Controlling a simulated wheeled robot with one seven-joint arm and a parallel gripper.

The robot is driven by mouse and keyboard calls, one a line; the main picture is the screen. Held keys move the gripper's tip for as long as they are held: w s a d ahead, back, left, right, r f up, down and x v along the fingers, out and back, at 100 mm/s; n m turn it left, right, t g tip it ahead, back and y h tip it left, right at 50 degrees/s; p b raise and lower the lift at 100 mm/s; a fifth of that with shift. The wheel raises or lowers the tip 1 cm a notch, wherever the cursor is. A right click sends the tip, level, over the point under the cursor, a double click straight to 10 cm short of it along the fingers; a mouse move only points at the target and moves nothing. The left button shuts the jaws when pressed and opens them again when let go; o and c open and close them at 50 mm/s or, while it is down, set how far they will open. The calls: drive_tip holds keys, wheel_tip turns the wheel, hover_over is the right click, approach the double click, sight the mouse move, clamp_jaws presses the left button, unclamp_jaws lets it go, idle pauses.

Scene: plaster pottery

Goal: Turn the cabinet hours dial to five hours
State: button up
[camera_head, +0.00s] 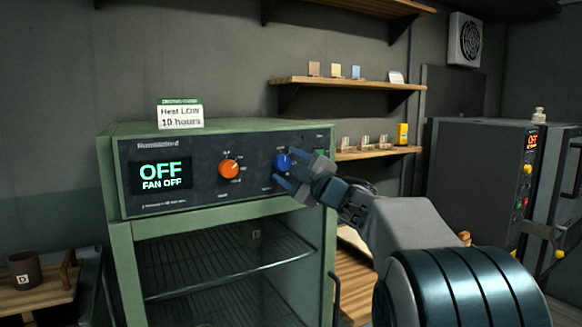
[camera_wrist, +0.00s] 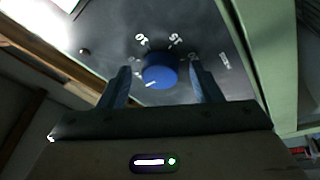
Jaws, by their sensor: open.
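The green cabinet (camera_head: 120,235) stands at the left centre with a dark control panel. Its blue dial (camera_head: 282,163) is right of an orange dial (camera_head: 229,169). The display (camera_head: 160,175) reads "OFF" and "FAN OFF". My gripper (camera_head: 278,167) is at the blue dial, its fingers open on either side. In the wrist view the blue dial (camera_wrist: 159,72) lies between and beyond the two fingertips, with a gap on each side. A white pointer mark shows on its lower left. Numbers around it include what looks like 15; the label under the dial is too small to read.
A card (camera_head: 180,114) on the cabinet top reads "Heat LOW 10 hours". A green button (camera_head: 320,155) sits right of the blue dial, close to my gripper. Shelves (camera_head: 345,83) hang behind, and a grey machine (camera_head: 470,190) stands right. A mug (camera_head: 24,270) is at far left.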

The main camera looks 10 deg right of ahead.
drive_tip(key=shift+c, duration=0.2)
drive_tip(key=c, duration=0.9)
drive_tip(key=shift+c, duration=0.2)
drive_tip(key=shift+f+m, duration=0.1)
drive_tip(key=shift+m, duration=0.4)
drive_tip(key=m, duration=0.2)
drive_tip(key=m+t+h, duration=0.1)
drive_tip(key=m, duration=0.1)
drive_tip(key=shift+a+m+t+h+b, duration=0.2)
drive_tip(key=shift+m+t+h+b, duration=0.1)
drive_tip(key=shift+m+b, duration=0.1)
drive_tip(key=m+h, duration=0.1)
drive_tip(key=m, duration=0.2)
drive_tip(key=m+t+h, duration=0.1)
drive_tip(key=m, duration=0.2)
drive_tip(key=shift+s+a+m, duration=0.1)
drive_tip(key=shift+a+m, duration=0.05)
drive_tip(key=shift+m, duration=0.15)
drive_tip(key=shift+m+h, duration=0.3)
drive_tip(key=shift+h, duration=0.1)
drive_tip(key=o, duration=1)
